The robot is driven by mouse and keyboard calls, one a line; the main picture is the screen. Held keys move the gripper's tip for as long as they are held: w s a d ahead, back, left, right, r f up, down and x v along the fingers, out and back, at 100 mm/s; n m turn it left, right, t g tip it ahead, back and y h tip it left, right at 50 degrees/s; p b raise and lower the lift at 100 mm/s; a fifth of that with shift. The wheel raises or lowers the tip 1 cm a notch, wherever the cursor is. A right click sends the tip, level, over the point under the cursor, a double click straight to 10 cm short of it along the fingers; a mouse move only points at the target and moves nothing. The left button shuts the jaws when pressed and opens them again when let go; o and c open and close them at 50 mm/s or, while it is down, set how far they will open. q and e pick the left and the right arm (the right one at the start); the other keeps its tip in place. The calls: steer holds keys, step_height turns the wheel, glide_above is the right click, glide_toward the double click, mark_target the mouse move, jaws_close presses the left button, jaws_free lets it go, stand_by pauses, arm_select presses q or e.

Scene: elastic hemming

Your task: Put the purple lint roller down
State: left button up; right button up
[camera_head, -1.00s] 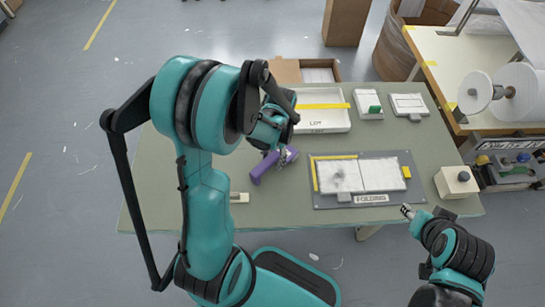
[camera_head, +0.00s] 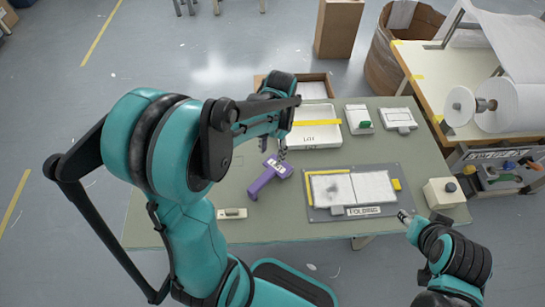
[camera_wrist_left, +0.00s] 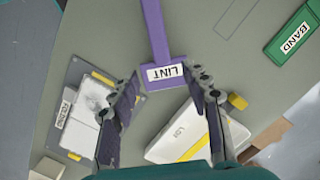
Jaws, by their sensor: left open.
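The purple lint roller (camera_head: 266,181) lies on the green table left of the folding board. Its white LINT label faces up. In the left wrist view the lint roller (camera_wrist_left: 157,35) runs from the top edge down to its labelled head, which lies between the lines of my fingers. My left gripper (camera_head: 283,154) is open at the head's far end; the wrist view shows the left gripper's fingers (camera_wrist_left: 163,88) spread wide with nothing held. My right gripper (camera_head: 403,215) is at the table's front right edge, too small to read.
The folding board (camera_head: 392,206) lies right of the roller. A white LOT tray (camera_head: 301,139) stands behind it. A small block (camera_head: 232,213) lies at front left, and a white box with a dark knob (camera_head: 437,198) at right.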

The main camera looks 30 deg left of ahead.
arm_select(q)
steer(key=s+d+r+n+t, duration=0.2)
steer(key=s+d+r+t, duration=0.4)
steer(key=s+r+t, duration=0.1)
step_height(320, 180, up, 2)
steer(key=shift+s+d+r+n+t, duration=0.15)
steer(key=shift+s+n+t, duration=0.15)
steer(key=shift+t, duration=0.5)
steer(key=shift+o, duration=0.5)
